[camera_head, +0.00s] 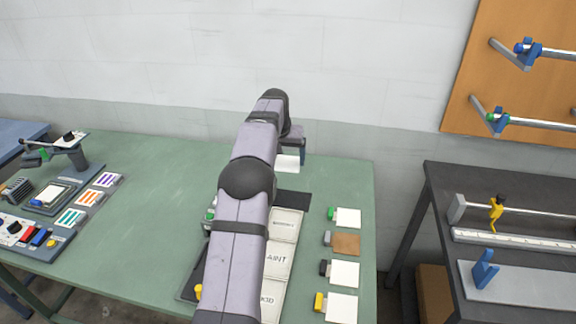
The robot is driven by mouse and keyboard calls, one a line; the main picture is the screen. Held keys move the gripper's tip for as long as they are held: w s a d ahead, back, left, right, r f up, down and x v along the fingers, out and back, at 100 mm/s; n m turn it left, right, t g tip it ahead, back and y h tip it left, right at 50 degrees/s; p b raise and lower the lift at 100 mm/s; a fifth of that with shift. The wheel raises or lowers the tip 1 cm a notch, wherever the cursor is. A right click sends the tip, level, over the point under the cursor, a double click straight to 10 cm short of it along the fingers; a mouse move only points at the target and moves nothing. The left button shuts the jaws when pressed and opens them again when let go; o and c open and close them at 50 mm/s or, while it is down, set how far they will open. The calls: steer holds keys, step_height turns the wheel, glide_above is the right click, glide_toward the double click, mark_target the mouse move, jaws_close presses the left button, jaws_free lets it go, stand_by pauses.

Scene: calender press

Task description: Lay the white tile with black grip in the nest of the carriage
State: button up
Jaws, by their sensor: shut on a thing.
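My gripper (294,148) is over the back of the green table, partly hidden by my own arm. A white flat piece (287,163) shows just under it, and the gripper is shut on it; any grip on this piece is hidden. A white tile with a black grip (344,273) lies flat in the row at the table's right side, apart from the gripper. I cannot make out the carriage or its nest for certain; a dark plate (293,199) shows beside my arm, and much of the apparatus there is hidden behind the arm.
The row also holds a white tile with green grip (348,218), a brown tile with grey grip (346,243) and a white tile with yellow grip (341,308). Cream labelled plates (280,259) lie beside my arm. The table's left middle (160,200) is clear.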

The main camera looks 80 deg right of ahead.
steer(key=w+a+r+p, duration=0.45)
steer(key=w+a, duration=0.25)
steer(key=a, duration=0.2)
steer(key=w+a+f+n+t+y, duration=0.2)
steer(key=a+f+n, duration=0.3)
steer(key=a+n, duration=0.3)
steer(key=w+a+f+n+t+y, duration=0.2)
steer(key=a+f+n, duration=0.4)
steer(key=a+n, duration=0.3)
steer(key=shift+w+a+f+p, duration=0.2)
steer(key=shift+w+a+p, duration=0.15)
steer(key=shift+a, duration=1.8)
steer(key=shift+f, duration=0.1)
steer(key=shift+f+b, duration=0.95)
steer(key=shift+f, duration=0.95)
steer(key=shift+b, duration=0.85)
